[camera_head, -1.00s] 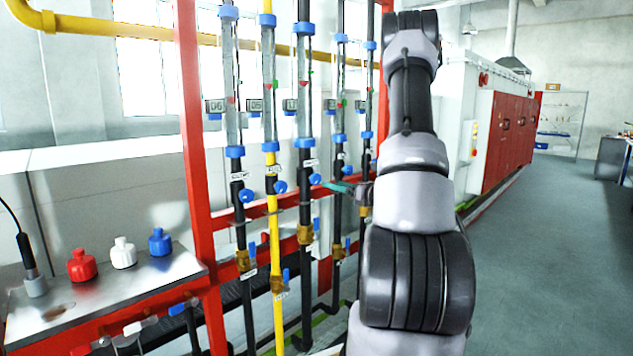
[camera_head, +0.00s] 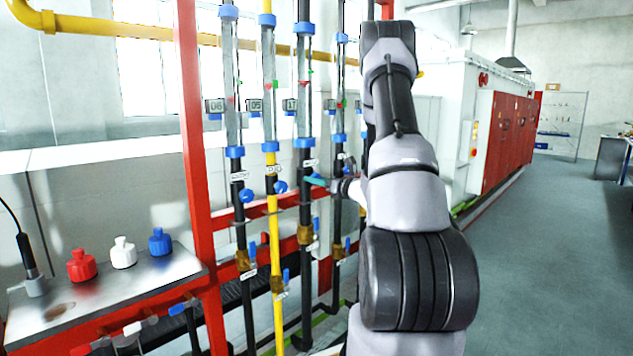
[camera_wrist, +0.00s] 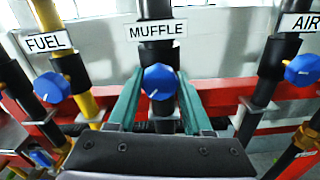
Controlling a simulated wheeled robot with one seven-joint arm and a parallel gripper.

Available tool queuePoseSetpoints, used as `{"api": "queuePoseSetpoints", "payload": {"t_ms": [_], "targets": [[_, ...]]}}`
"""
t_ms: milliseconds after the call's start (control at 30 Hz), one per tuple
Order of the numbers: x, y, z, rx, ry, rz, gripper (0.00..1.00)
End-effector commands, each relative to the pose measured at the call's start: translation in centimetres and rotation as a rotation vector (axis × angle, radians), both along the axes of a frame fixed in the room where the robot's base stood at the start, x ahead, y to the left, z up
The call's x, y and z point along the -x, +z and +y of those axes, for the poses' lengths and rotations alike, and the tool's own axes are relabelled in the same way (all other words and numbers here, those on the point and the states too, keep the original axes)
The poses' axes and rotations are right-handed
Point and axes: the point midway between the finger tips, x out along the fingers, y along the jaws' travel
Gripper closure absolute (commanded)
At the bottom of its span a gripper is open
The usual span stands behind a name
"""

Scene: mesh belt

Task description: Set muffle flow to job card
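The MUFFLE line is the black pipe with a clear flow tube (camera_head: 304,65), third from the left in the head view; its small display (camera_head: 291,105) seems to read 17. A red mark and a green mark show at the tube. In the wrist view the blue MUFFLE knob (camera_wrist: 160,82) with a white pointer line sits under the MUFFLE label (camera_wrist: 156,30). My gripper (camera_head: 317,181) is at this knob. Its two teal fingers stand open on either side of the knob; I cannot tell whether they touch it. No job card is readable.
The FUEL knob (camera_wrist: 52,87) on the yellow pipe is to the left and the AIR knob (camera_wrist: 302,69) to the right. A red frame rail (camera_head: 285,199) runs behind the pipes. A bench (camera_head: 110,298) with red, white and blue bottles stands at left. Floor at right is clear.

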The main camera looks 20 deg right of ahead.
Motion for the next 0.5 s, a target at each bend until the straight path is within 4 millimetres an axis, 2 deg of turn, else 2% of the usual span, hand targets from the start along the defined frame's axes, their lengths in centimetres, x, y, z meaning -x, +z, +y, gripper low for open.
{"api": "queuePoseSetpoints", "payload": {"t_ms": [33, 100, 500], "targets": [[0.02, 0.0, -0.01, 0.0, 0.0, 0.0, 0.73], [0.02, 0.0, -0.01, 0.0, 0.0, 0.0, 1.0], [0.04, -0.01, -0.03, 0.049, 0.0, -0.018, 1.0]]}}
